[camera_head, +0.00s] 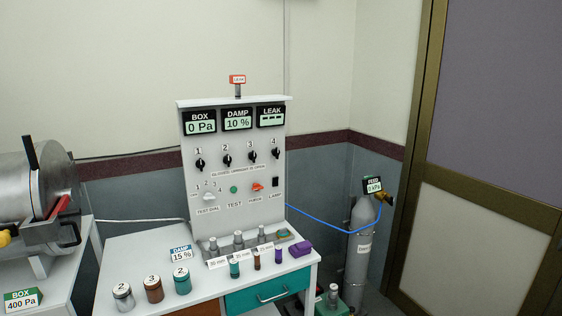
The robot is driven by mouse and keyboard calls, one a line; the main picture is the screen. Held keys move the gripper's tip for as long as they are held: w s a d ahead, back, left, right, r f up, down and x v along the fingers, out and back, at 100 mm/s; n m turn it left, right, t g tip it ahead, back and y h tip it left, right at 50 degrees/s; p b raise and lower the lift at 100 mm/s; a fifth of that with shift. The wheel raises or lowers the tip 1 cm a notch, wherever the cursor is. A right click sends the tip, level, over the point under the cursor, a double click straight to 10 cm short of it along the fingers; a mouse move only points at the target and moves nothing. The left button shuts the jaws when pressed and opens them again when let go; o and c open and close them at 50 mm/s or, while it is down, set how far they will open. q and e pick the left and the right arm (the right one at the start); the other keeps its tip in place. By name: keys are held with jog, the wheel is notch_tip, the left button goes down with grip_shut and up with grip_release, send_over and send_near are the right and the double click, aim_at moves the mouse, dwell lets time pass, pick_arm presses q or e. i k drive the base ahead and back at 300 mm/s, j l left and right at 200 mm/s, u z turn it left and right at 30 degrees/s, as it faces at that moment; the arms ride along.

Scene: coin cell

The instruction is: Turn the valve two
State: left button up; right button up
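A white control panel (235,175) stands upright at the back of a white bench. It has a row of several black valve knobs under the displays. The knob labelled 2 (227,160) is second from the left, beside the knob labelled 1 (200,164) and the knob labelled 3 (250,158). Its exact angle is too small to tell. The displays above read BOX 0 Pa (200,121), DAMP 10 % (237,118) and LEAK with dashes (271,115). Neither of my grippers shows in the head view.
Lidded jars (183,283), small vials, metal fittings and a purple block (300,248) crowd the white bench (130,250). A metal chamber (30,185) stands left. A gas cylinder (360,250) with a blue hose (325,225) stands right, near a door (490,150).

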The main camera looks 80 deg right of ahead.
aim_at(227, 159)
jog(key=l+z, duration=0.15)
jog(key=z, duration=0.3)
jog(key=i+l+z, duration=0.1)
jog(key=z, duration=0.4)
jog(key=i+l+z, duration=0.1)
jog(key=z, duration=0.35)
